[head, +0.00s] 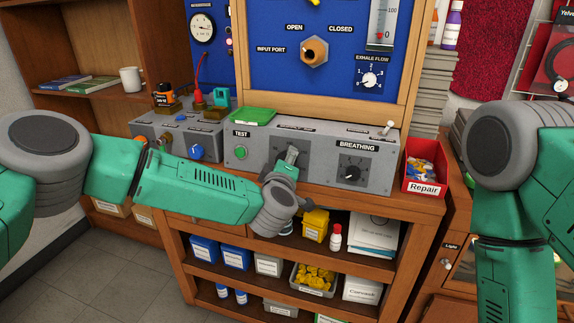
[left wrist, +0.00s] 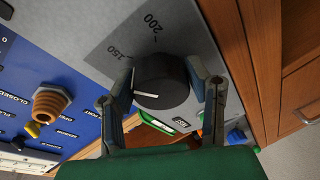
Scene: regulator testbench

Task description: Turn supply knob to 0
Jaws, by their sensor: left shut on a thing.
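The supply knob (left wrist: 161,80) is a black round knob on a grey dial plate, in the left wrist view. The numbers 150 and 200 show beside it; its white line sits on the side towards the picture's lower left, and no 0 on its scale is in sight. My left gripper (left wrist: 168,84) has one finger on each side of the knob and is shut on it. In the head view my left gripper (head: 290,158) is at the dial plate of the grey test box (head: 222,148) and hides the knob. My right arm shows at the right, but its gripper is out of frame.
The breathing knob (head: 352,173) is right of my left gripper, and a green test button (head: 240,153) is left of it. A green tray (head: 253,116) lies on the box. A red Repair bin (head: 424,168) stands to the right. Shelves with boxes are below.

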